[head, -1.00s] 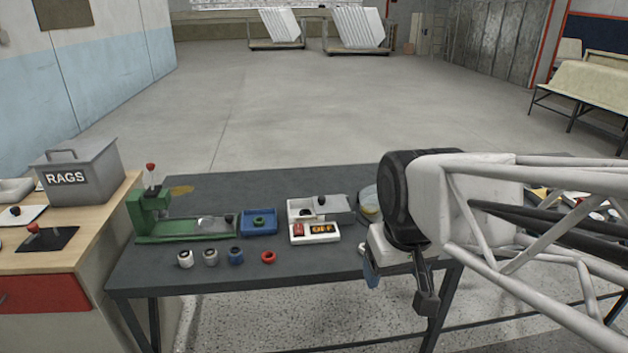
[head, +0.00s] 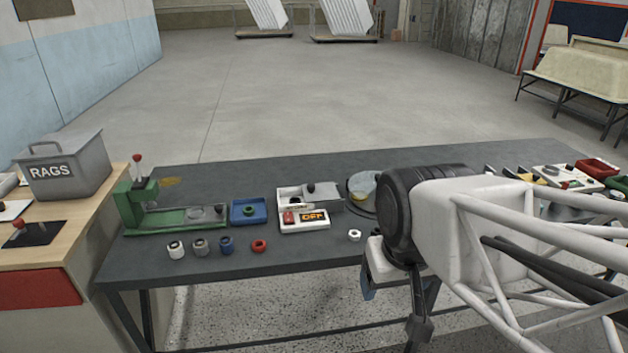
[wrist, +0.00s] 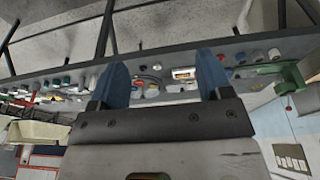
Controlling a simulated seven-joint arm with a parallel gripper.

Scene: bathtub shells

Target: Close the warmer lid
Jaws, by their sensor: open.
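The warmer (head: 303,222) is a white box on the dark table, with a red switch and a display reading OFF at its front. Its grey lid (head: 328,200), with a black knob, sits off to the right, and the box's left part looks uncovered. The warmer's lit display also shows upside down in the wrist view (wrist: 183,73). My gripper (wrist: 163,80) is open and empty, its two blue fingers spread. In the head view it is right of and nearer than the warmer, partly hidden by my wrist, with one blue finger showing.
A blue tray (head: 249,211) and a green fixture (head: 165,215) stand left of the warmer. Several small rings line the front, with a white ring (head: 354,235) near my wrist. A round dish (head: 362,187) lies right of the lid. The table's back strip is clear.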

